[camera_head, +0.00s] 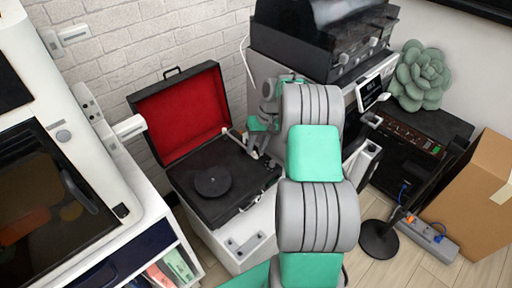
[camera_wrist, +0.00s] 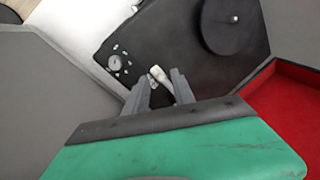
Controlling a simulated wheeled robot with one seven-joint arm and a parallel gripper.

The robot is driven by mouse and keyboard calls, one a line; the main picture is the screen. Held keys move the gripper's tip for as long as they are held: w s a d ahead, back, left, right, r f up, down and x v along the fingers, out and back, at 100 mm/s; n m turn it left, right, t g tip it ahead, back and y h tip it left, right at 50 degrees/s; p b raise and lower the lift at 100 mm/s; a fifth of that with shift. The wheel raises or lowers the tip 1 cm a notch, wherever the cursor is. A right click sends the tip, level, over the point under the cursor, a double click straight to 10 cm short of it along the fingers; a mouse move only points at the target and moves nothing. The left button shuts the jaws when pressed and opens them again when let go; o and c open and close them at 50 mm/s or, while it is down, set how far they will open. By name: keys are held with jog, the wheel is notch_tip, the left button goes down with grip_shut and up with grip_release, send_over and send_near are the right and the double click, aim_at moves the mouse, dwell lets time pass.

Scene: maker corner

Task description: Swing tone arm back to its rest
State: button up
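The record player is an open case with a red-lined lid (camera_head: 190,115) and a black deck (camera_head: 215,205). Its round dark platter (camera_head: 212,181) sits mid-deck and also shows at the upper right of the wrist view (camera_wrist: 222,35). A short pale piece, seemingly part of the tone arm (camera_wrist: 160,75), shows between my fingertips; the rest of the tone arm and its rest are hidden or too small to tell. My gripper (camera_wrist: 162,80) is over the deck edge with its fingers apart. I cannot tell whether either finger touches the pale piece. In the head view my gripper (camera_head: 254,148) is at the deck's right.
The raised lid stands close beside my gripper. A grey cabinet with a black-topped machine (camera_head: 325,50) rises behind my arm. A white printer-like machine (camera_head: 75,150) is at left. A black lamp base (camera_head: 380,238), power strip (camera_head: 432,238) and cardboard box (camera_head: 470,205) are at right.

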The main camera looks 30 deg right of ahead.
jog(key=s+a+r+p, duration=0.1)
jog(key=s+a+r, duration=0.3)
jog(key=s+r, duration=0.9)
jog(key=shift+s+p, duration=0.25)
jog(key=shift+p, duration=0.1)
jog(key=shift+a, duration=0.1)
